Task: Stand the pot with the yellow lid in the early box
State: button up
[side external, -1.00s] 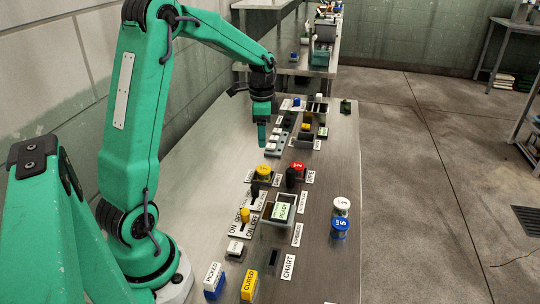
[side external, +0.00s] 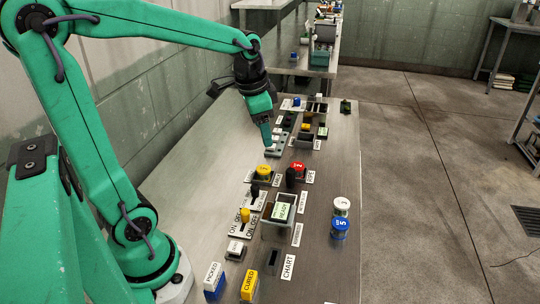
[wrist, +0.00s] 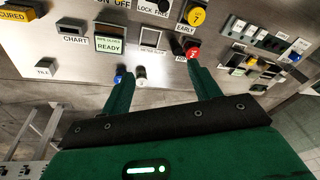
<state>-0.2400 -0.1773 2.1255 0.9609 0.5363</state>
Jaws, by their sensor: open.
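The pot with the yellow lid (side external: 263,169) stands upright at a dark holder beside the EARLY label (side external: 277,181), and appears to sit in that early box. It also shows in the wrist view (wrist: 196,15), with a number on its lid, above the EARLY label (wrist: 186,28). My gripper (side external: 267,142) is tilted above the table, beyond the yellow-lidded pot in the side view. In the wrist view my gripper (wrist: 159,69) has its two fingers wide apart with nothing held between them. The inside of the early box is hidden by the pot.
A red-lidded pot (side external: 298,168) stands by the RIPE label (side external: 310,177), close beside the yellow one. White-lidded (side external: 341,204) and blue-lidded (side external: 340,225) pots stand at the right edge. A grey READY box (side external: 283,211) and switches are nearer. The table's left side is clear.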

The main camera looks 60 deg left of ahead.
jog(key=s+d+r+n+t, duration=0.1)
jog(key=s+d+n+t, duration=0.2)
jog(key=s+d, duration=0.5)
jog(key=shift+s+r+h, duration=0.15)
jog(key=shift+s+h, duration=0.15)
jog(key=shift+s, duration=1.1)
